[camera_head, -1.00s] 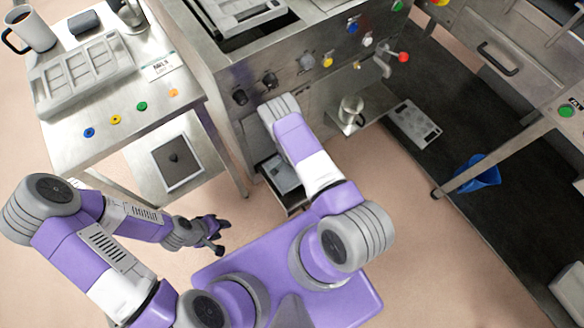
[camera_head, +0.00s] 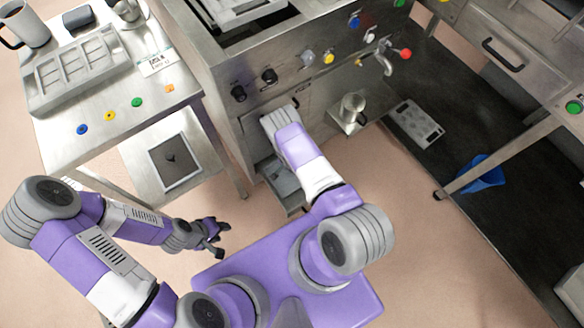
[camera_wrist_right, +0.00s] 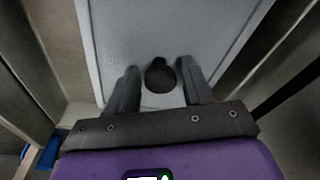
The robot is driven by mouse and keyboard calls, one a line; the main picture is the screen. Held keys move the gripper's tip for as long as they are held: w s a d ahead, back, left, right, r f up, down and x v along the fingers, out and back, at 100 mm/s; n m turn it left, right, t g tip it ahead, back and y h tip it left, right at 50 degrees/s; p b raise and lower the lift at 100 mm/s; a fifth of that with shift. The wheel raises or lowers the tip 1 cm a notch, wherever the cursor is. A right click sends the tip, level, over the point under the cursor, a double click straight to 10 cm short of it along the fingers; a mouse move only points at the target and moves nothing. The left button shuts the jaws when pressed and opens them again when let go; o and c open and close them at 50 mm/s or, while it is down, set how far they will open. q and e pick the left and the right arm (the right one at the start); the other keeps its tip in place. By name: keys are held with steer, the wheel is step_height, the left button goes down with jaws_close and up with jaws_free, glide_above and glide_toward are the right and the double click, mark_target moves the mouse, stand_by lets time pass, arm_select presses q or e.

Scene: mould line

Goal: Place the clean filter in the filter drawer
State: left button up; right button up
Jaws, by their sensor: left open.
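A pale flat filter with a dark round knob (camera_wrist_right: 161,75) fills much of the right wrist view, between dark side walls. In the head view a pale panel shows in the pulled-out filter drawer (camera_head: 295,205), low on the machine's front. My right gripper (camera_wrist_right: 160,80) has its two fingers on either side of the knob, with a small gap visible on the left. In the head view my right arm hides that gripper. A second framed filter (camera_head: 176,162), with a darker face, lies on the cart's lower shelf. My left gripper (camera_head: 219,238) is open and empty above the floor.
The steel cart (camera_head: 120,135) at the left carries a grey tray (camera_head: 75,68), a mug and coloured discs. A metal jug (camera_head: 352,108) stands on a small shelf right of the drawer. A blue scoop-like object (camera_head: 485,172) lies on the dark mat.

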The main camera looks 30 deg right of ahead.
steer(key=shift+o, duration=0.4)
step_height(320, 180, up, 12)
steer(key=a+p, duration=0.2)
steer(key=p, duration=0.3)
steer(key=s+a+r+n+y, duration=0.5)
steer(key=s+a+r+n, duration=0.5)
steer(key=s+a+r, duration=0.4)
steer(key=shift+s+r+y, duration=0.4)
steer(key=shift+s+r, duration=0.2)
steer(key=shift+s, duration=0.3)
